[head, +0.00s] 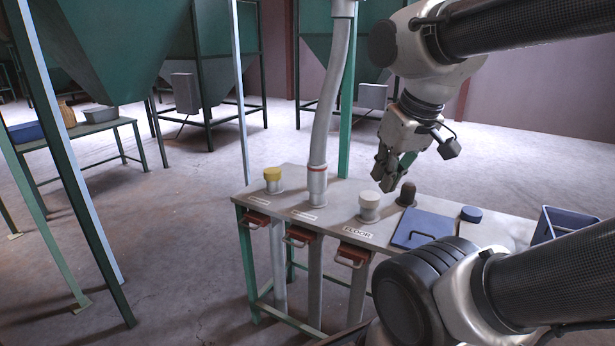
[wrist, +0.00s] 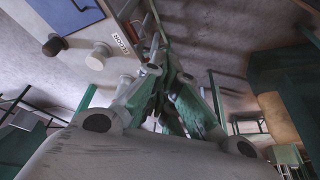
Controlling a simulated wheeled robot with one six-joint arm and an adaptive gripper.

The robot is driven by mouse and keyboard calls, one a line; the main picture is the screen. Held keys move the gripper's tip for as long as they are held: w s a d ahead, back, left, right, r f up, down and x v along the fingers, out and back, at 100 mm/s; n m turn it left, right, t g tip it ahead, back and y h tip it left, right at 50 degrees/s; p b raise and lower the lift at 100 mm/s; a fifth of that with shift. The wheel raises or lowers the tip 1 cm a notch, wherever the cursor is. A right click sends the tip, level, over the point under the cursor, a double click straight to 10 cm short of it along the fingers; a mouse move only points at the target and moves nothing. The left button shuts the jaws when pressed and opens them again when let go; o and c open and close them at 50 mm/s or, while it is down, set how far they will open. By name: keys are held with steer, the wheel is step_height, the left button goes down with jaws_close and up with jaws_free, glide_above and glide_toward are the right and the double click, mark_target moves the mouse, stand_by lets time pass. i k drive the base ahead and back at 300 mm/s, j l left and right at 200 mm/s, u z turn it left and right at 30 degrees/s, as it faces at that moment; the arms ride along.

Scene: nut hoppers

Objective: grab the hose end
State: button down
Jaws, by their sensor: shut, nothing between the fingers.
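A grey hose (head: 327,100) hangs down from above to the bench. Its end (head: 317,179), with a red ring, sits upright on the middle labelled port. My gripper (head: 385,180) is right of the hose, above the bench near the white-capped port, and apart from the hose end. The fingers are shut and empty. The wrist view shows the closed fingers from behind, and I cannot clearly make out the hose end there.
The bench (head: 285,184) also carries a yellow-capped port (head: 273,180), a white-capped port (head: 369,206) labelled FLOOR, a dark knob (head: 407,194), a blue panel (head: 412,231) and a blue cap (head: 471,214). A blue bin (head: 565,222) stands right. A green post (head: 347,120) rises behind.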

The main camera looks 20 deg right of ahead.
mark_target(316, 175)
steer(key=i+z, duration=0.1)
steer(key=z, duration=0.3)
steer(key=i+j+z, duration=0.1)
steer(key=z, duration=0.3)
steer(key=j+z, duration=0.2)
steer(key=z, duration=0.2)
steer(key=i+j, duration=0.15)
steer(key=j, duration=0.2)
steer(key=i+j, duration=0.35)
steer(key=j, duration=0.3)
steer(key=i+j, duration=0.15)
steer(key=j, duration=0.15)
